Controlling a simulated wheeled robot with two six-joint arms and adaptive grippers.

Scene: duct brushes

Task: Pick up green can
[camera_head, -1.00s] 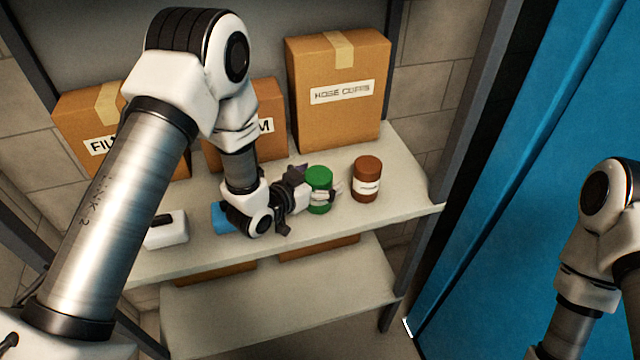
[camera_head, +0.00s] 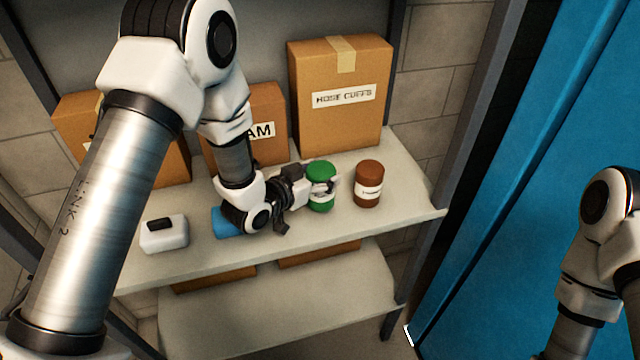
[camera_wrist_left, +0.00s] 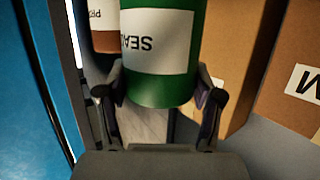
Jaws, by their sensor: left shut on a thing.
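The green can (camera_head: 320,173) has a white label and stands upright near the middle of the upper shelf. In the left wrist view the green can (camera_wrist_left: 160,60) fills the space between the fingers, its label partly reading "SEA". My left gripper (camera_head: 322,190) reaches in from the left and is shut on the can, with a finger across its front. The fingers also show in the left wrist view (camera_wrist_left: 162,100), one on each side of the can. I cannot tell if the can touches the shelf. My right arm shows at the right edge; its gripper is out of frame.
A brown can (camera_head: 368,185) stands close to the right of the green can. Cardboard boxes, one marked "HOSE CUFFS" (camera_head: 341,120), line the back. A blue object (camera_head: 225,222) and a white box (camera_head: 164,238) sit left. A blue panel (camera_head: 540,130) stands right.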

